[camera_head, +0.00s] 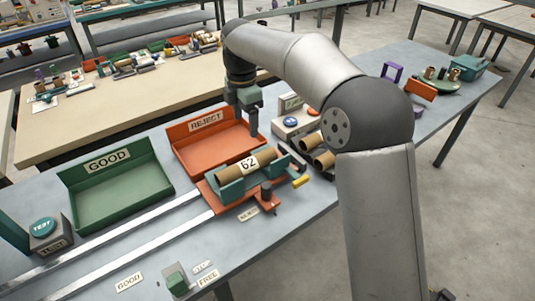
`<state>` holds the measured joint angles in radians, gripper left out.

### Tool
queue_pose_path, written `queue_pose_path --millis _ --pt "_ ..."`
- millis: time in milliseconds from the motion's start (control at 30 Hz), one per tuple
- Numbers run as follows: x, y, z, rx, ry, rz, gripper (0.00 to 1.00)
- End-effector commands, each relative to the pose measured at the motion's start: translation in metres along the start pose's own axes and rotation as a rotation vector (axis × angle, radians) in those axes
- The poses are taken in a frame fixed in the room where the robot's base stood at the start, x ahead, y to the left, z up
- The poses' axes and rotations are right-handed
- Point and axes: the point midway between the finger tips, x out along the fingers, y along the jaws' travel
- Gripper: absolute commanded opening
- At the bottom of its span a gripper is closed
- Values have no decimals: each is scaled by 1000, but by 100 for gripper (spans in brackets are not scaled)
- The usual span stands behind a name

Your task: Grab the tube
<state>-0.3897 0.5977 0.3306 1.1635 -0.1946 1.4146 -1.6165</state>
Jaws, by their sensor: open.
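A brown cardboard tube (232,170) marked 62 lies in a blue-green cradle (231,191) on an orange carriage (215,204). My gripper (252,127) points down above and behind the tube, in front of the REJECT tray's right end. It is open and apart from the tube. The gap between its fingers is hard to make out at this size.
An orange REJECT tray (181,130) stands behind the carriage, and a green GOOD tray (75,180) to its left. More brown tubes (322,158) lie to the right, partly behind my arm. Two rails (130,228) run left from the carriage. A TEST button box (46,232) stands at the left.

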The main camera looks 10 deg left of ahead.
Motion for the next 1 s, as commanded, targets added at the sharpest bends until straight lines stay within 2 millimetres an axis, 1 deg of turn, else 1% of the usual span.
queue_pose_path --millis 33,167,267,500,633,733,933,1000 --pt "2 7 -5 -38 6 1 71" --pt "12 11 -7 -77 9 0 71" --pt "30 10 -7 -76 9 -1 71" --pt "82 10 -7 -73 9 -2 71" --pt "106 10 -7 -72 8 -1 71" --pt "117 11 -7 -71 8 1 71" --pt "129 10 -7 -71 8 1 71" --pt "139 10 -7 -71 8 0 71"
